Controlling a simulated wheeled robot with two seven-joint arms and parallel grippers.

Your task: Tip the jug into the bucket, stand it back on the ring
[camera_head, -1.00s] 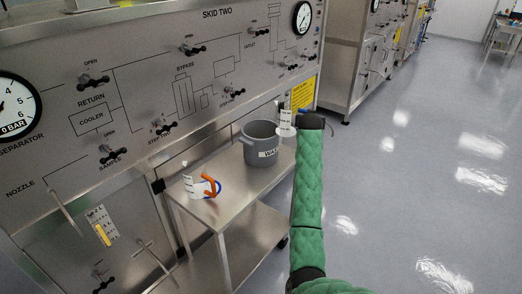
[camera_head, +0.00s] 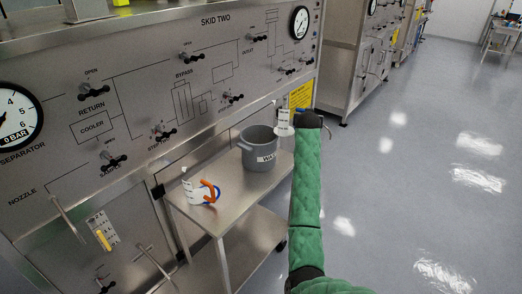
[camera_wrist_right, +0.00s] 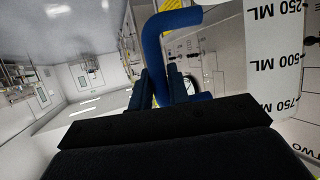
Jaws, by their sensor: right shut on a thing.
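A white measuring jug (camera_head: 284,122) with a blue handle (camera_wrist_right: 153,50) hangs from my right gripper (camera_head: 309,122), beyond the bucket's right rim and above the table. The right wrist view shows its volume marks up to 750 ML (camera_wrist_right: 275,60). My right gripper is shut on the blue handle; its fingers (camera_wrist_right: 163,88) show in the wrist view. I cannot tell whether that is the ring. My left gripper is out of view.
The steel table (camera_head: 230,205) has bare room between the second jug and the bucket. The skid panel (camera_head: 150,95) with valve handles and gauges rises behind it. A sample valve (camera_head: 113,160) sticks out left of the table. Open floor (camera_head: 400,200) lies to the right.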

